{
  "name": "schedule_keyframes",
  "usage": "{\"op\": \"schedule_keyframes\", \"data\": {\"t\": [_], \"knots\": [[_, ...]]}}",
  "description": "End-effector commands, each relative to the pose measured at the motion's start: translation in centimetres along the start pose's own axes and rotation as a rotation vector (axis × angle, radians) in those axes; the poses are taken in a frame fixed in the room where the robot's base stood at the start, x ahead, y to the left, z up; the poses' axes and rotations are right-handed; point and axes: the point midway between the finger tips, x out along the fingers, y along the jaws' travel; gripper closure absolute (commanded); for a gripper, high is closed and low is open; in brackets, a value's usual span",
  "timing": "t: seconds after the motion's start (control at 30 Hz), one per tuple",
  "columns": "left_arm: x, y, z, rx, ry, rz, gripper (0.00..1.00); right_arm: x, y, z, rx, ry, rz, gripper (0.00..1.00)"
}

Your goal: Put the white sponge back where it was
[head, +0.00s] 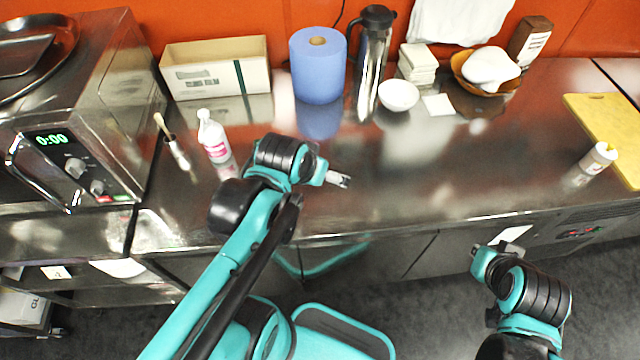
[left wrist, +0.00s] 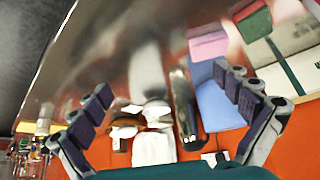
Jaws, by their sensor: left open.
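No thing shows clearly as a white sponge. A small flat white square (head: 438,104) lies on the steel counter right of a white bowl (head: 398,95); I cannot tell if it is the sponge or a napkin. A stack of white squares (head: 418,62) stands behind it. My left gripper (head: 338,180) is over the middle of the counter, apart from these things. The left wrist view shows its fingers (left wrist: 162,80) spread with nothing between them. My right gripper (head: 478,256) is low in front of the counter edge, its fingers too small to read.
A blue paper roll (head: 317,72), a steel flask (head: 373,55) and a brown bowl with a white lump (head: 488,68) stand at the back. A white bottle (head: 213,138) is on the left, a small jar (head: 598,158) on the right. The counter's middle (head: 420,170) is clear.

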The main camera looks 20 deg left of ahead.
Motion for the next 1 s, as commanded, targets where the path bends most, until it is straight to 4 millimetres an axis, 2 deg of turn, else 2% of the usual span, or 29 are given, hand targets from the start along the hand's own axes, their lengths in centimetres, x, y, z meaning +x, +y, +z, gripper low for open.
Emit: {"op": "schedule_keyframes", "data": {"t": [0.03,0.1,0.23,1.0], "knots": [[-0.5,0.9,1.1,0.014,0.017,0.01,0.0,0.0,0.0,0.0,0.0,0.0,0.0,1.0],[-0.8,1.6,2.1,0.022,0.035,0.018,0.0,0.0,0.0,0.0,0.0,0.0,0.0,1.0],[-1.1,2.4,3.2,0.031,0.055,0.028,0.0,0.0,0.0,0.0,0.0,0.0,0.0,1.0],[-0.7,2.5,3.7,0.032,0.059,0.03,0.0,0.5,0.0,0.4,0.0,0.0,0.0,1.0]]}}
